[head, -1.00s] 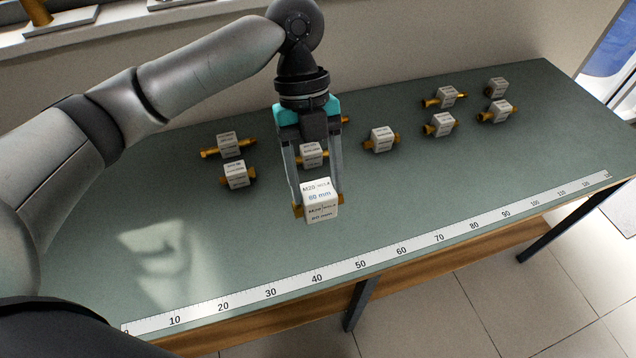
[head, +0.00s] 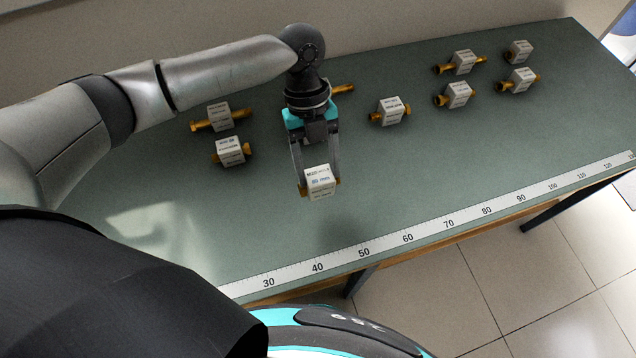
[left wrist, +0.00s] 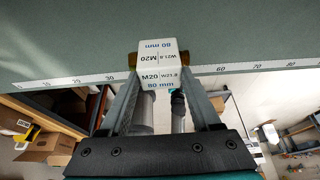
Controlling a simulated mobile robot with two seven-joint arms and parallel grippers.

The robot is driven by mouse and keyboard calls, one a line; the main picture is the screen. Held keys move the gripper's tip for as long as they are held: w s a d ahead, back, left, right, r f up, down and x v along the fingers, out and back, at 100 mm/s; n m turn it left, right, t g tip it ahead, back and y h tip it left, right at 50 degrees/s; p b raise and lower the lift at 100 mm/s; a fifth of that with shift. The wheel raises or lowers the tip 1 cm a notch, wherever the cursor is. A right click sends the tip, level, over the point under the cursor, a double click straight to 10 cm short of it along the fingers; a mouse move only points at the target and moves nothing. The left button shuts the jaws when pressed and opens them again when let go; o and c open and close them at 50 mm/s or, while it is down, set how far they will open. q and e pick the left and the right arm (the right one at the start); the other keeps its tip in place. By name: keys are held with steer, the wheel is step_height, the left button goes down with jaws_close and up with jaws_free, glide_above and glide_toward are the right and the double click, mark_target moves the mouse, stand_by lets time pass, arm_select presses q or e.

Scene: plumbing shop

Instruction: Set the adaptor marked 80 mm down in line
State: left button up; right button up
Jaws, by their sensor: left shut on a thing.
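The adaptor marked 80 mm (head: 320,184) is a brass piece with a white label block. My left gripper (head: 319,182) is shut on it and holds it above the green bench, behind the ruler strip. In the left wrist view the same adaptor (left wrist: 160,62) shows between the fingers of the left gripper (left wrist: 162,75), its label reading M20, W21.8 and 80 mm. A shadow lies on the bench to its lower right. My right gripper is not in view.
Other labelled adaptors stand behind: two at left (head: 220,118) (head: 230,151), one in the middle (head: 390,111), several at right (head: 459,95). A brass end shows behind my gripper. The ruler strip (head: 405,240) runs along the front edge. The bench (head: 420,180) is clear between.

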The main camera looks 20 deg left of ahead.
mark_target(318, 185)
arm_select(q)
steer(key=shift+f+b, duration=0.3)
steer(key=shift+f, duration=3.1)
steer(key=shift+f, duration=0.15)
steer(key=o, duration=1.4)
steer(key=shift+o, duration=0.2)
steer(key=v, duration=1.2)
steer(key=shift+r, duration=0.25)
